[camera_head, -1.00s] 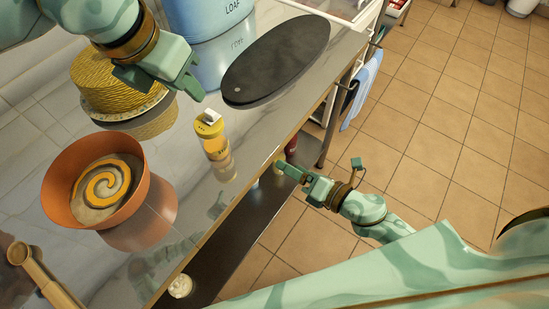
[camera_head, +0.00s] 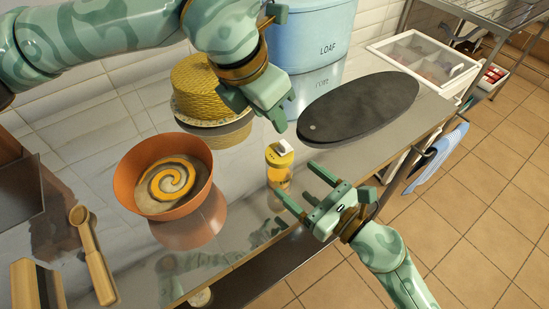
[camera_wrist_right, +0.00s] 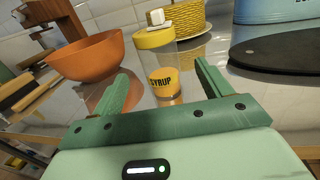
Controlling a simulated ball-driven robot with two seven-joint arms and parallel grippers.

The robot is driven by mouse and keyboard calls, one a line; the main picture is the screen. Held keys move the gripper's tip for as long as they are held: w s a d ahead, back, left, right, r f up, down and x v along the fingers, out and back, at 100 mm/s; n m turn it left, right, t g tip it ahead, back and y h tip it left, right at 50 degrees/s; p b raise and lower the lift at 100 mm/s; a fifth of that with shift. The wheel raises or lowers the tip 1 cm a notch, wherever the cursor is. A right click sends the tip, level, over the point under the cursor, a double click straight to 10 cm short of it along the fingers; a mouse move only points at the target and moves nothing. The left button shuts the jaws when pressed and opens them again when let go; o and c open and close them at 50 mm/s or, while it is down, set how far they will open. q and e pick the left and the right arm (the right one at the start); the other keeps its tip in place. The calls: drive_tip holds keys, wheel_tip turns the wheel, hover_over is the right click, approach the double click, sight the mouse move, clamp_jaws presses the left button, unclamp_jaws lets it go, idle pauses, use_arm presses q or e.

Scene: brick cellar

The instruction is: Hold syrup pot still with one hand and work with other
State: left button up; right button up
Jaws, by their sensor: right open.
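The syrup pot (camera_head: 280,172) is a small clear jar with a yellow lid and a white top piece. It stands upright near the counter's front edge. In the right wrist view the pot (camera_wrist_right: 165,84), labelled SYRUP, stands ahead, between the lines of the two fingers. My right gripper (camera_head: 296,181) is open and empty just in front of the pot, with no clear contact. My left gripper (camera_head: 260,115) is above and behind the pot, its fingers apart and nothing seen between them.
An orange bowl (camera_head: 205,187) with a yellow swirl stands left of the pot. Behind are a yellow woven basket (camera_head: 195,88) and a blue LOAF bin (camera_head: 330,35). A dark oval board (camera_head: 360,105) lies right. A wooden spoon (camera_head: 92,255) lies at the left.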

sight(272, 159)
drive_tip(key=x, duration=0.9)
drive_tip(key=c, duration=1.1)
